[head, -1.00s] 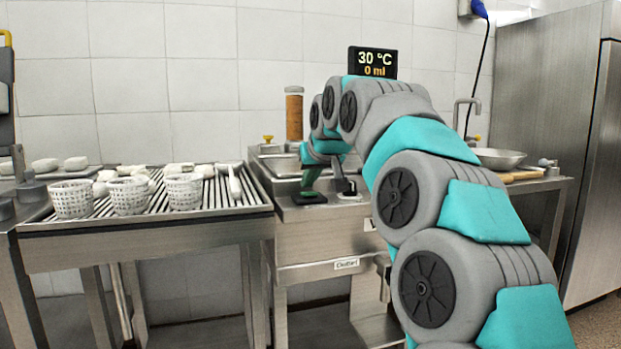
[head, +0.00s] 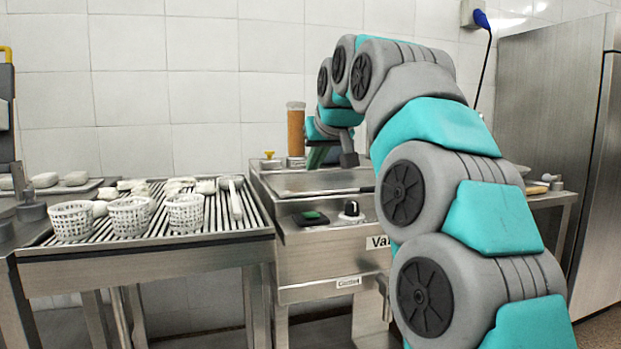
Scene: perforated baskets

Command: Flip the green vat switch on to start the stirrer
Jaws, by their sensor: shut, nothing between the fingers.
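The green switch (head: 312,216) sits in a black housing on the front panel of the steel vat (head: 290,245). Its green face is in plain view, but I cannot tell which way it is tipped. A black knob (head: 351,209) on a pale base is right of it. My gripper (head: 322,155) is shut and empty, above and behind the switch, over the vat's top and clear of the panel. The arm partly covers the gripper and the vat's right side. No stirrer can be made out.
A ribbed draining table (head: 150,250) at left holds perforated white baskets (head: 130,217) and white pieces. An orange-brown jar (head: 296,132) stands behind the vat. A tall steel cabinet (head: 550,120) is at right. My arm fills the right centre.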

